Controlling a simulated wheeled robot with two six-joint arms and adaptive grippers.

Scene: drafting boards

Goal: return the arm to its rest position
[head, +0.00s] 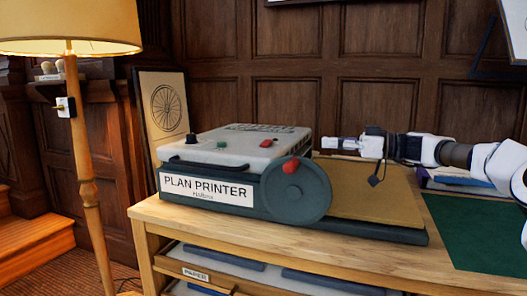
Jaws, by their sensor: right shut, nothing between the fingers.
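My right arm (425,148) reaches in from the right edge, stretched nearly level above the back of the wooden bench. My right gripper (338,143) points left and is shut and empty. In the picture it is just right of the plan printer's lid, above the tan bed. I cannot tell its exact distance from the printer. My left gripper is not in view.
The plan printer (205,188), with its red-knobbed wheel (300,190), stands on the bench (300,245). A green mat (480,230) and stacked books (445,183) lie at right. A floor lamp (82,165) stands at left. Dark panelling closes the back.

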